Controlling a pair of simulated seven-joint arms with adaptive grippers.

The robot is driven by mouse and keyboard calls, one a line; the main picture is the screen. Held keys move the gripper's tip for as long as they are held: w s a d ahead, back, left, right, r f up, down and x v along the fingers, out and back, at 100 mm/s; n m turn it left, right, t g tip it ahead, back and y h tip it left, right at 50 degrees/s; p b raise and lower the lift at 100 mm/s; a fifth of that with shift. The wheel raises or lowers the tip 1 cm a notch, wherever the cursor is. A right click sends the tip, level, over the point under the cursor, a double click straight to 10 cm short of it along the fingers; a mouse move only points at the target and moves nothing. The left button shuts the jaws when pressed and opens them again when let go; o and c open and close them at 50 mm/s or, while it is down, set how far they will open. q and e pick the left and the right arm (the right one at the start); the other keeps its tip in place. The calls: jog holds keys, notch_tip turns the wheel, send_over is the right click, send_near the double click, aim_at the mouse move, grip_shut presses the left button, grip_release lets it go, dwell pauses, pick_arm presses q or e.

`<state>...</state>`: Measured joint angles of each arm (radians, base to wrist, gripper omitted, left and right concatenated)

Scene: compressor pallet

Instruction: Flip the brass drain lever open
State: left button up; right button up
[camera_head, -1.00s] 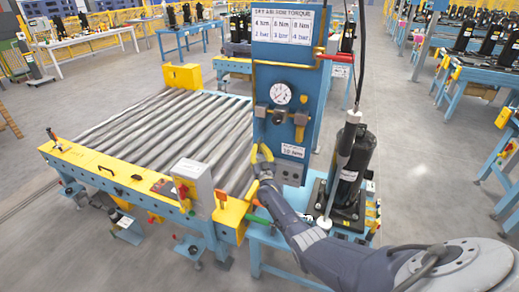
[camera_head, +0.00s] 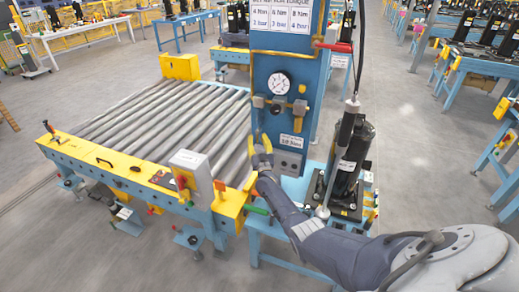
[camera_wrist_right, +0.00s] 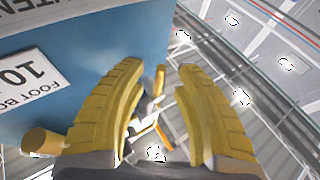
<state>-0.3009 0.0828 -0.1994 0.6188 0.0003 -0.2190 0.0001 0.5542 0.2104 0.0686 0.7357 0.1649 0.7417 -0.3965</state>
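The blue panel (camera_head: 285,68) carries a gauge (camera_head: 279,84) with a row of dark and brass fittings (camera_head: 276,109) below it. My right gripper (camera_head: 261,143) is just under the left end of this row, at the panel's left edge. In the right wrist view its yellow fingers (camera_wrist_right: 155,100) are open, with a clear gap between them. A small orange-brass piece (camera_wrist_right: 159,79) shows beyond and between the fingers, and a brass cylinder (camera_wrist_right: 42,142) is at the left. I cannot tell which part is the drain lever or whether anything touches it. My left gripper is not in view.
A roller conveyor (camera_head: 160,126) lies left of the panel, with a grey control box (camera_head: 190,172) at its near corner. A black compressor (camera_head: 352,155) stands close to the right of my forearm. A red handle (camera_head: 335,46) sticks out from the panel's upper right.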

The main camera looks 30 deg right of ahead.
jog(key=v, duration=1.1)
jog(key=shift+s, duration=0.25)
jog(key=shift+f, duration=0.1)
